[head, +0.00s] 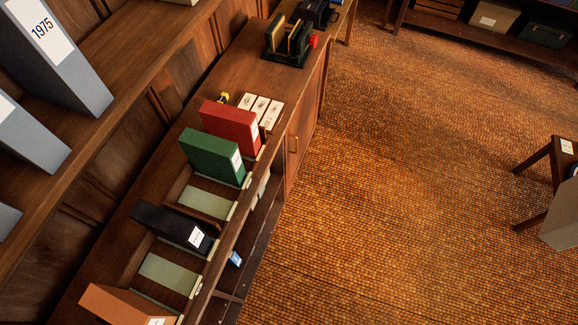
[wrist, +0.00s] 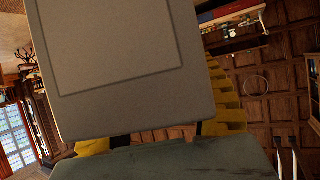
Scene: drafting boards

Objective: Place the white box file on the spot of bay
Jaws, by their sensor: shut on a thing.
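The white box file (wrist: 130,70), greyish in this light with a framed front panel, fills much of the wrist view. My gripper (wrist: 160,137) is shut on its lower part; the yellow finger parts show at both sides and the box hides the grip. My gripper is not clearly seen in the head view. A pale box (head: 562,218) is cut off at the right edge there; I cannot tell if it is the held file. Two empty bays with grey-green floors show on the long cabinet: one (head: 207,197) between the green and black files, one (head: 166,272) between the black and orange files.
The cabinet row holds a red file (head: 228,127), green file (head: 208,157), black file (head: 170,226) and orange file (head: 120,303). White small boxes (head: 260,108) and a black rack (head: 288,42) stand beyond. A shelf with grey files (head: 50,60) overhangs left.

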